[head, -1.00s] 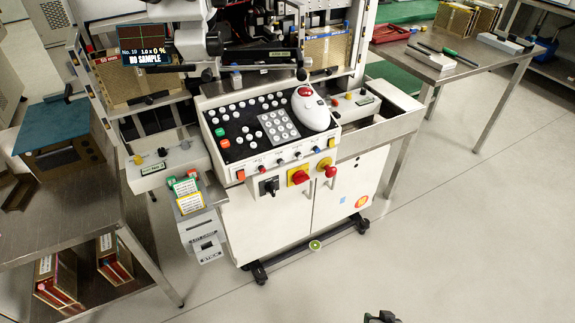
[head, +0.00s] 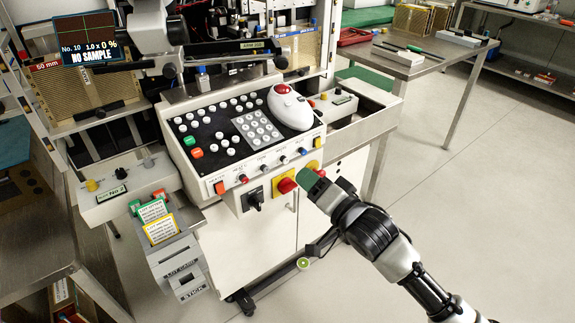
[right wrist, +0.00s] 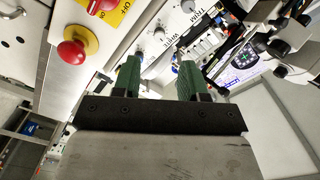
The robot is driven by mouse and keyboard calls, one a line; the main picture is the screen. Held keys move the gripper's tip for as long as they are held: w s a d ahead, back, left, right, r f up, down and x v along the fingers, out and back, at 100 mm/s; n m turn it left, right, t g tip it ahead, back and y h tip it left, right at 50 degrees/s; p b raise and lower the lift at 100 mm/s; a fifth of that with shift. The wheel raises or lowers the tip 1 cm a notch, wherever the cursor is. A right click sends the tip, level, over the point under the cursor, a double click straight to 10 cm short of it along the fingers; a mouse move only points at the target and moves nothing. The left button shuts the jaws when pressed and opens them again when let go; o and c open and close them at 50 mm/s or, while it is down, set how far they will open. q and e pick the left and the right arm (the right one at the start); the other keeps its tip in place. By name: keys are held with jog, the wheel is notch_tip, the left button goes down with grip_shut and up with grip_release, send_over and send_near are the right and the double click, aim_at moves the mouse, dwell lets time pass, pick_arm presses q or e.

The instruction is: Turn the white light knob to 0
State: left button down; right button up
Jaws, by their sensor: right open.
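The console's sloped front strip carries a row of small knobs; a grey knob (head: 264,168) is among them, but its label is too small to read in the head view. In the right wrist view, lettering that looks like "WHITE" stands near a small white knob (right wrist: 159,32); I cannot read its setting. My right gripper (head: 313,182) is in front of the console's right end, just right of the red emergency button (head: 287,186). In the right wrist view its green fingers (right wrist: 158,72) are apart and empty, with the knob strip beyond them. My left gripper is not in view.
The red button also shows in the right wrist view (right wrist: 80,50), close left of the fingers. A black rotary switch (head: 255,198) and yellow plate sit below the strip. The floor to the right is open.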

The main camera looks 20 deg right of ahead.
aim_at(286, 162)
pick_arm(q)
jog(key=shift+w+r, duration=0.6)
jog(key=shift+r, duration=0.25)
pick_arm(e)
jog(key=x, duration=0.7)
jog(key=shift+w+a+f, duration=0.1)
jog(key=shift+w, duration=0.2)
jog(key=shift+c, duration=0.3)
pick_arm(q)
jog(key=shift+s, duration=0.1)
pick_arm(e)
grip_shut()
